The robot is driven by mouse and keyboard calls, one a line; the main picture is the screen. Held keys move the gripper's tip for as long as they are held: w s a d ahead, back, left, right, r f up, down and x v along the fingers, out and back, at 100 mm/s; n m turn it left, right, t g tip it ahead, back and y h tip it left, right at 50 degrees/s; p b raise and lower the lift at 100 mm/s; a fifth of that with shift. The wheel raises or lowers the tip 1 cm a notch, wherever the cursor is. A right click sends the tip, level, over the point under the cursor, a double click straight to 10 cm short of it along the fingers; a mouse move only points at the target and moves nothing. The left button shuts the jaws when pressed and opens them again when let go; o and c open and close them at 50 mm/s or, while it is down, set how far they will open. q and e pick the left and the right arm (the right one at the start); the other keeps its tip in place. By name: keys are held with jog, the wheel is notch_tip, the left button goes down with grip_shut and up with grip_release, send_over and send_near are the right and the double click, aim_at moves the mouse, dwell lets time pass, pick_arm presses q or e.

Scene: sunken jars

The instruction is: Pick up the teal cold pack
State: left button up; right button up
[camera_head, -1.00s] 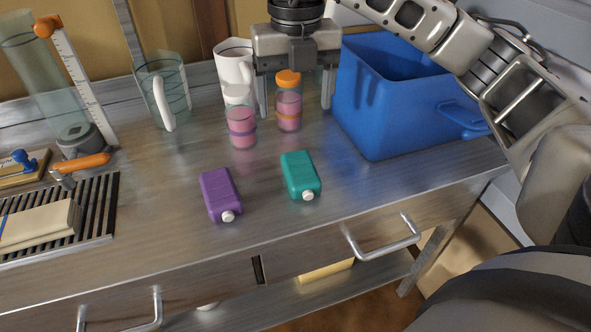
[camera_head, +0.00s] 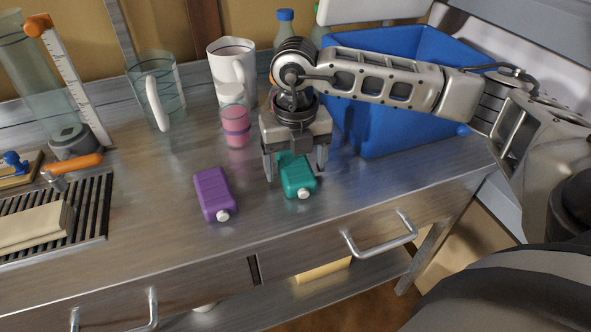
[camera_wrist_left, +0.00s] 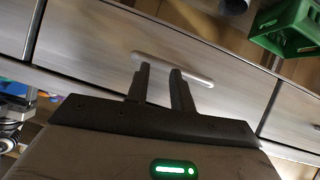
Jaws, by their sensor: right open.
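The teal cold pack (camera_head: 298,181) lies flat on the steel bench, its white cap toward the front edge. My right gripper (camera_head: 296,173) is open above its rear part, one finger to the left of the pack and one to the right. The gripper body hides the pack's back end. I cannot tell whether the fingers touch the pack or the bench. My left gripper (camera_wrist_left: 158,75) shows in the left wrist view with its fingers apart and nothing between them, in front of a drawer handle (camera_wrist_left: 195,76).
A purple cold pack (camera_head: 214,194) lies to the left. A jar of pink liquid (camera_head: 236,130) and a white mug (camera_head: 226,60) stand behind. A blue bin (camera_head: 390,120) stands close at the right. The bench in front of the packs is clear.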

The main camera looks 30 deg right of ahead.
jog(key=shift+f, duration=0.35)
jog(key=c, duration=1.2)
jog(key=shift+r, duration=0.2)
